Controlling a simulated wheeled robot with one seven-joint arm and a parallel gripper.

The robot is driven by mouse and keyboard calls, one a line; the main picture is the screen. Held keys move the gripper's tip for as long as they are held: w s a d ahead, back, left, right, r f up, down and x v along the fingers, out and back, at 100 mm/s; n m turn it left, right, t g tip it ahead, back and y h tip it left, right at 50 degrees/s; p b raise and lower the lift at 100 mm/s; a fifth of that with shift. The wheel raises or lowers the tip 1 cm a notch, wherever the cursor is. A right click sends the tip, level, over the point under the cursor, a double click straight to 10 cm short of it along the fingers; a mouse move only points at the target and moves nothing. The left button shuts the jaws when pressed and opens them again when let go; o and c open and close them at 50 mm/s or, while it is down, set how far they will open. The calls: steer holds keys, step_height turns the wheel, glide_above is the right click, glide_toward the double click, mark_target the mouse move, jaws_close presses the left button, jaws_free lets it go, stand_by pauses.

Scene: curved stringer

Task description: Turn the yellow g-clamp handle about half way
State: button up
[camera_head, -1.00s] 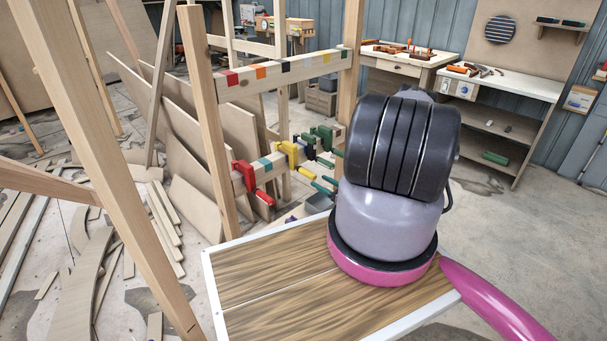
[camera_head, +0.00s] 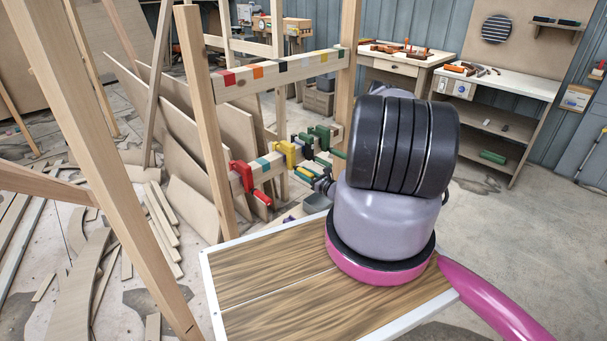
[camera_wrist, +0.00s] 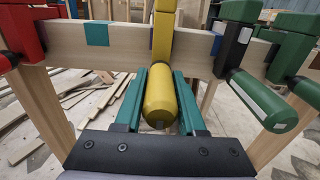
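The yellow g-clamp (camera_head: 286,152) sits on the lower wooden rail between a red clamp and a black one. Its rounded yellow handle (camera_wrist: 160,99) points toward the wrist camera. My gripper (camera_wrist: 160,71) has its two teal fingers on either side of the handle, with narrow gaps seen near the finger bases. It looks open around the handle; contact at the tips cannot be made out. In the head view my gripper (camera_head: 312,177) is small at the clamp row, partly hidden by my dark arm link.
A red clamp (camera_head: 241,176) is left of the yellow one; a black clamp (camera_wrist: 235,48) and green clamps (camera_wrist: 261,100) are close on the right. The rail (camera_wrist: 120,48) runs behind the handle. A wooden post (camera_head: 206,120) stands at left. Loose boards lie on the floor.

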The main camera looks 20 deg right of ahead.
jaws_close()
steer(key=shift+m, duration=0.4)
steer(key=m, duration=1.1)
steer(key=shift+m, duration=0.4)
steer(key=m, duration=0.5)
steer(key=o, duration=0.6)
jaws_free()
